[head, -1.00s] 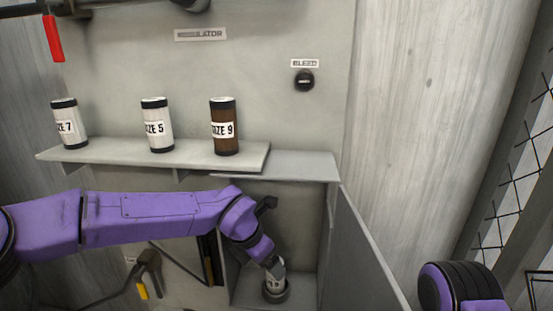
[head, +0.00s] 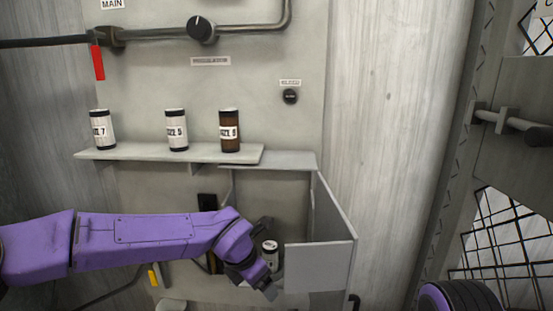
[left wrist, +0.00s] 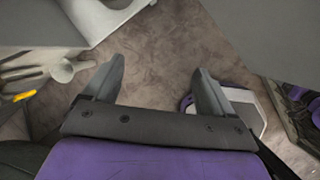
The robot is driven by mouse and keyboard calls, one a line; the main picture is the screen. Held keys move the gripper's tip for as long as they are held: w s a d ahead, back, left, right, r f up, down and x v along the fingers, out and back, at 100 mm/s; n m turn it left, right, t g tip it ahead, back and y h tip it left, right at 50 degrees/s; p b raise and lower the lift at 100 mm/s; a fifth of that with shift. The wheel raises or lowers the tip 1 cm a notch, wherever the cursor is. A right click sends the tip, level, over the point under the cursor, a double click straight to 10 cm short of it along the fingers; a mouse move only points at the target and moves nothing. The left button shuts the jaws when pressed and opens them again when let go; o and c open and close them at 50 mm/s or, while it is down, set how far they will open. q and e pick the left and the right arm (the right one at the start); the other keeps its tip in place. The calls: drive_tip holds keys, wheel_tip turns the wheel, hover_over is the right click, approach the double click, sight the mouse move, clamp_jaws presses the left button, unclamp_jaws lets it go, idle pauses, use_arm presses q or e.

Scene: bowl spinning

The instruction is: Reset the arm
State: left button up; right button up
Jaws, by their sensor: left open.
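My left arm (head: 140,238) is purple and reaches in from the left, in front of the open cabinet (head: 320,215). My left gripper (head: 268,288) points down at the front of the cabinet, partly cut by its own wrist in the head view. In the left wrist view, the left gripper (left wrist: 157,88) has its two dark fingers spread with nothing between them, above a brown floor.
A pipe with a black knob (head: 202,29) runs above.

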use_arm(q)
drive_tip(key=s+a+f+m+t+y, duration=0.1)
drive_tip(key=s+a+f+m+y, duration=0.25)
drive_tip(key=a+f, duration=0.45)
drive_tip(key=s+a+f+m+t+y, duration=0.1)
drive_tip(key=s+a+f+m+y, duration=0.3)
drive_tip(key=f, duration=0.8)
drive_tip(key=s+a+f+m+h, duration=0.2)
drive_tip(key=s+a+f+m, duration=0.45)
drive_tip(key=s, duration=0.25)
drive_tip(key=s+a+f+m+g, duration=0.1)
drive_tip(key=s+a+f+m, duration=0.2)
drive_tip(key=s, duration=0.5)
drive_tip(key=s+a+f+m+g, duration=0.15)
drive_tip(key=s+a, duration=0.25)
drive_tip(key=s, duration=0.4)
wheel_tip(320, 180, up, 16)
drive_tip(key=s+p, duration=0.1)
drive_tip(key=p, duration=1.6)
drive_tip(key=shift+s+a+r+m+y, duration=0.2)
drive_tip(key=shift+m+y, duration=0.15)
drive_tip(key=shift+m, duration=0.1)
drive_tip(key=shift+f, duration=0.1)
